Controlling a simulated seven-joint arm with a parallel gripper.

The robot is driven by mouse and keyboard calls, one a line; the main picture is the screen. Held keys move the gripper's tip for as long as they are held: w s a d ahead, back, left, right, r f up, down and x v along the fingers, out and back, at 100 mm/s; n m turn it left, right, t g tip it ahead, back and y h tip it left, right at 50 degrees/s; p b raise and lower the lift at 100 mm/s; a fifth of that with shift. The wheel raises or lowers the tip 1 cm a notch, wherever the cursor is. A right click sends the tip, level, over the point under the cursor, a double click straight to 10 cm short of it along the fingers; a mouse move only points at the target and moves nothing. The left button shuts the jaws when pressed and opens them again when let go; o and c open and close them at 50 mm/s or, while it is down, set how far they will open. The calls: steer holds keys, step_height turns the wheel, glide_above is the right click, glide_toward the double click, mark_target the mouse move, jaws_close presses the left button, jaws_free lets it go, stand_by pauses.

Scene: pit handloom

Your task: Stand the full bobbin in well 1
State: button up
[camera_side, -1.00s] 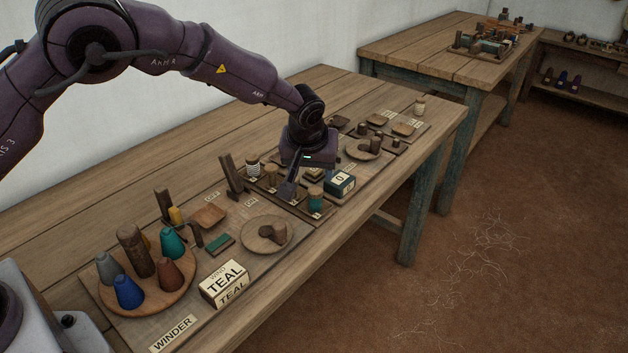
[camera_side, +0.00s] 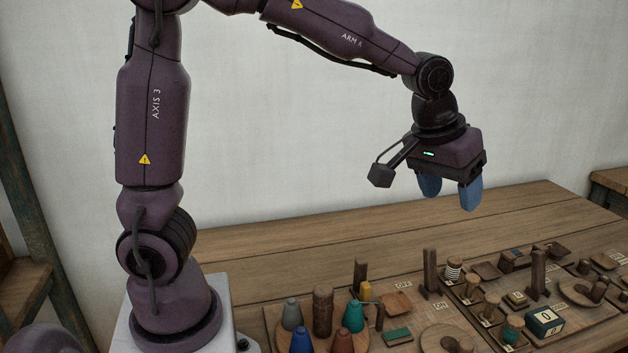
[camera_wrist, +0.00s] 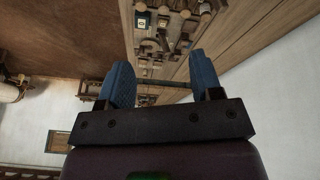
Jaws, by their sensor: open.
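My gripper (camera_side: 450,196) is open and empty, raised high above the table near the back wall. Its two blue fingers also show apart in the wrist view (camera_wrist: 162,82). A teal-wound bobbin (camera_side: 512,331) stands upright at the front right of the table, left of the box marked 0. A white-wound bobbin (camera_side: 453,270) stands farther back in the same row. Bare wooden pieces (camera_side: 492,306) stand between them. I cannot tell which of these is the full bobbin, and the well numbers are too small to read.
A round board (camera_side: 375,330) with grey, blue, teal and red-brown cones stands at the front. A dark post (camera_side: 538,272) and a small box marked 0 (camera_side: 544,321) rise near the row. The back planks (camera_side: 300,250) are clear.

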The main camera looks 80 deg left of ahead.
steer(key=s+a+r+m, duration=0.1)
steer(key=s+m, duration=0.1)
steer(key=s, duration=0.8)
steer(key=s+a+r+m+t, duration=0.1)
steer(key=s+m, duration=0.1)
steer(key=s, duration=0.8)
steer(key=shift+a+r, duration=0.2)
steer(key=shift+r, duration=0.05)
steer(key=shift+s, duration=0.1)
